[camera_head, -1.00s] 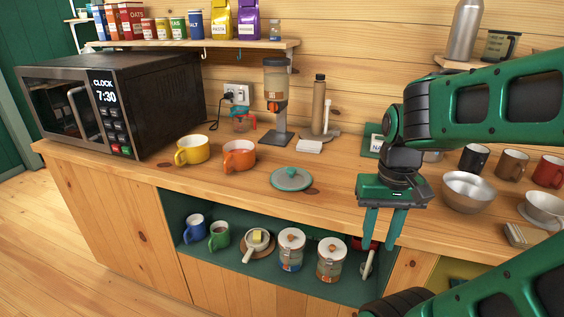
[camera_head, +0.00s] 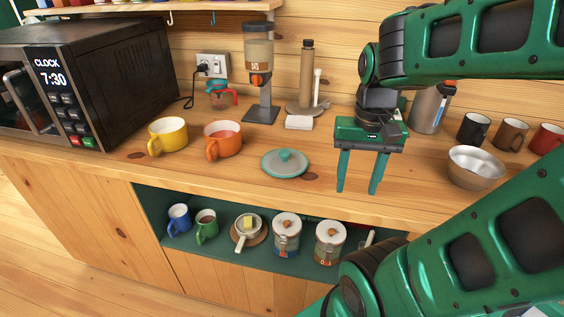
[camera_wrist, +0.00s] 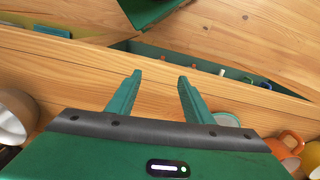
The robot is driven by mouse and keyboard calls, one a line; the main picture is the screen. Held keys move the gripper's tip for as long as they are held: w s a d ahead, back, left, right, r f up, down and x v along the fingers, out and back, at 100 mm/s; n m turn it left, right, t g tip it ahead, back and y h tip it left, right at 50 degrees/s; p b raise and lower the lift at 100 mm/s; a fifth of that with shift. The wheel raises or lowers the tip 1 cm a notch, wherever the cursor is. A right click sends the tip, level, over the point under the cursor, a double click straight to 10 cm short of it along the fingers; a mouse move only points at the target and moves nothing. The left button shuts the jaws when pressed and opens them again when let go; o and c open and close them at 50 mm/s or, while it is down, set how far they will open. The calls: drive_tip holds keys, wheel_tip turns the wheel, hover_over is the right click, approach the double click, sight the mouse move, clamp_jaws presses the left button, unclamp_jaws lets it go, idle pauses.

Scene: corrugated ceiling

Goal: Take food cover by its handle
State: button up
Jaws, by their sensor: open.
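An orange mug (camera_head: 222,139) and a yellow mug (camera_head: 168,136) stand left of the cover. A dispenser (camera_head: 260,80) stands behind it. A metal bowl (camera_head: 476,168) sits at the right. The open shelf below holds mugs and jars (camera_head: 286,236).

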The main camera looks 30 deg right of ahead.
drive_tip(key=w+r+m, duration=0.5)
drive_tip(key=w, duration=0.6)
drive_tip(key=r+m, duration=0.2)
drive_tip(key=m, duration=0.4)
hover_over(285, 152)
drive_tip(key=f, duration=0.4)
drive_tip(key=shift+w+a+f, duration=0.1)
drive_tip(key=shift+w+f, duration=0.15)
drive_tip(key=shift+s+f, duration=0.2)
drive_tip(key=shift+f, duration=2.65)
drive_tip(key=shift+c, duration=0.4)
clamp_jaws()
